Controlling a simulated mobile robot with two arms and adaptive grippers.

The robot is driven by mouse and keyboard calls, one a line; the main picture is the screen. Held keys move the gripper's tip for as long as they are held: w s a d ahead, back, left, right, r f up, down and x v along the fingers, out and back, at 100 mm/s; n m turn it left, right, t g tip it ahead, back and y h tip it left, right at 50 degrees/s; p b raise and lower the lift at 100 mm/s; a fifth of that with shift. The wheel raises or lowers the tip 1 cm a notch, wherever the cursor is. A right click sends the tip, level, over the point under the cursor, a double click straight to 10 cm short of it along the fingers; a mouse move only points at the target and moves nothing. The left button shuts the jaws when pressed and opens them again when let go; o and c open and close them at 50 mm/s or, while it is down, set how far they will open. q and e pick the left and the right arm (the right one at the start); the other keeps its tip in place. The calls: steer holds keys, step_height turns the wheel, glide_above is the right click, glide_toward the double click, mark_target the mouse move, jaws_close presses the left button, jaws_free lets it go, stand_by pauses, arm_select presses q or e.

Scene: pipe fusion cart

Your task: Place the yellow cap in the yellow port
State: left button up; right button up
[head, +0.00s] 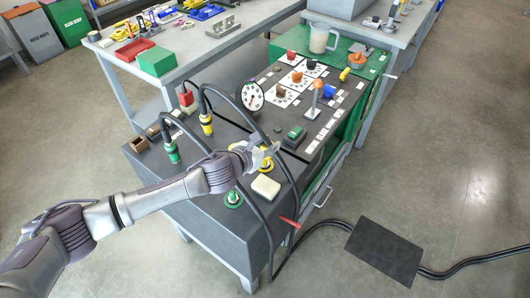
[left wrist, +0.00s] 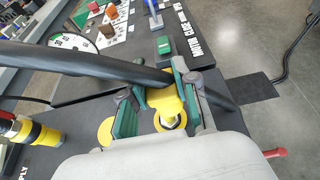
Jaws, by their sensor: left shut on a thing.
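My left gripper (head: 262,151) is over the front part of the dark cart top. In the left wrist view the gripper (left wrist: 158,103) has its green-padded fingers on either side of the yellow cap (left wrist: 166,98), shut on it. The yellow port (left wrist: 172,120) shows as a yellow ring right by the cap, around a pale metallic centre. In the head view yellow parts (head: 266,165) show just below the fingers, partly hidden by the gripper. I cannot tell whether the cap touches the port. My right gripper is not in view.
Black hoses arch over the cart; one (left wrist: 80,62) crosses close by the gripper. A yellow hose connector (head: 206,124), a green one (head: 172,152), a green port (head: 233,199) and a cream block (head: 265,187) are nearby. A gauge (head: 252,96) and a lever (head: 315,95) stand behind.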

arm_select(q)
steer(key=shift+w+a+f, duration=0.4)
steer(key=shift+w+f, duration=0.05)
step_height(320, 180, down, 3)
steer(key=shift+f, duration=0.6)
steer(key=o, duration=0.8)
steer(key=shift+o, duration=0.2)
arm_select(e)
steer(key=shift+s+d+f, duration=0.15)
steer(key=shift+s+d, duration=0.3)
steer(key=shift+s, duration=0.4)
